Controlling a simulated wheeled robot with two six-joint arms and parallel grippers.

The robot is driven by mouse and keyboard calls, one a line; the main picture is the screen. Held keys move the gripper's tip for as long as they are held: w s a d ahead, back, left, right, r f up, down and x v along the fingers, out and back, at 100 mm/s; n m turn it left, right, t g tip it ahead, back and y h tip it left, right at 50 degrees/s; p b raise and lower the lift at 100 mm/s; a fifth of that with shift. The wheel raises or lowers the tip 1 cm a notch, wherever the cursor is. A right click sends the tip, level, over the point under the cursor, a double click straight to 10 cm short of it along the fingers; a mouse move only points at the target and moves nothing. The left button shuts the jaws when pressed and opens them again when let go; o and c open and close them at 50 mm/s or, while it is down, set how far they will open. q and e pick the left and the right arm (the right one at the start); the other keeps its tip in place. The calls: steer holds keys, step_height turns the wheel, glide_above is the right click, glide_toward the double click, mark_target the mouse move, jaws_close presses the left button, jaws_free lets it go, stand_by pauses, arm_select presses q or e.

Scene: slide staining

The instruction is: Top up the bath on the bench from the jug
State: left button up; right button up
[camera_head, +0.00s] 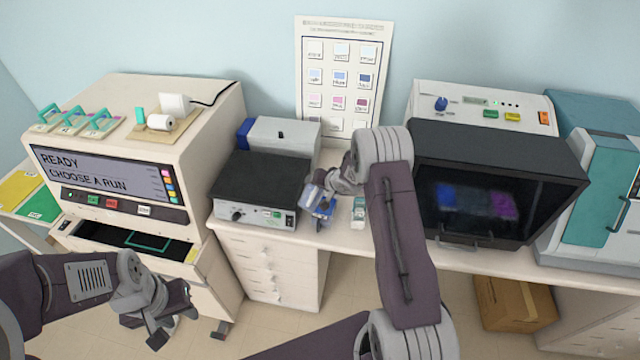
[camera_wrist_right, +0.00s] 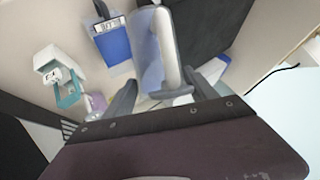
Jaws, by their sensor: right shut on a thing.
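My right gripper (camera_head: 335,185) is over the bench in the head view, partly hidden by its own wrist. It is shut on the jug (camera_head: 314,192), a clear, bluish vessel. In the right wrist view the jug's pale handle (camera_wrist_right: 166,48) stands between the two fingers (camera_wrist_right: 162,95). A blue bath (camera_head: 324,211) with a label sits on the bench just beside and below the jug; it also shows in the right wrist view (camera_wrist_right: 114,46). I cannot tell its liquid level. My left gripper (camera_head: 172,316) is open and empty, low in front of the drawer of the left machine.
A black-topped hotplate (camera_head: 262,185) stands left of the jug. A small white and teal item (camera_head: 358,212) is to its right. A dark-windowed cabinet (camera_head: 490,185) stands further right. The left machine (camera_head: 110,175) has its drawer (camera_head: 130,240) open. A cardboard box (camera_head: 515,303) is under the bench.

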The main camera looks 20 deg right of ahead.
steer(key=shift+r, duration=0.1)
stand_by(0.5)
steer(key=shift+w+d+p, duration=0.1)
steer(key=shift+w+p, duration=0.1)
steer(key=shift+p, duration=1.45)
steer(key=shift+s+g+y+p, duration=0.1)
steer(key=shift+g+y+p, duration=0.25)
steer(key=shift+p, duration=1.65)
steer(key=shift+d+f+m+y+p, duration=0.15)
steer(key=shift+f+m+y+p, duration=0.15)
steer(key=shift+m+y, duration=0.15)
steer(key=shift+f+g, duration=0.1)
steer(key=shift+g, duration=0.15)
steer(key=shift+d+f+y, duration=0.2)
steer(key=shift+f+y, duration=0.05)
steer(key=shift+y, duration=0.25)
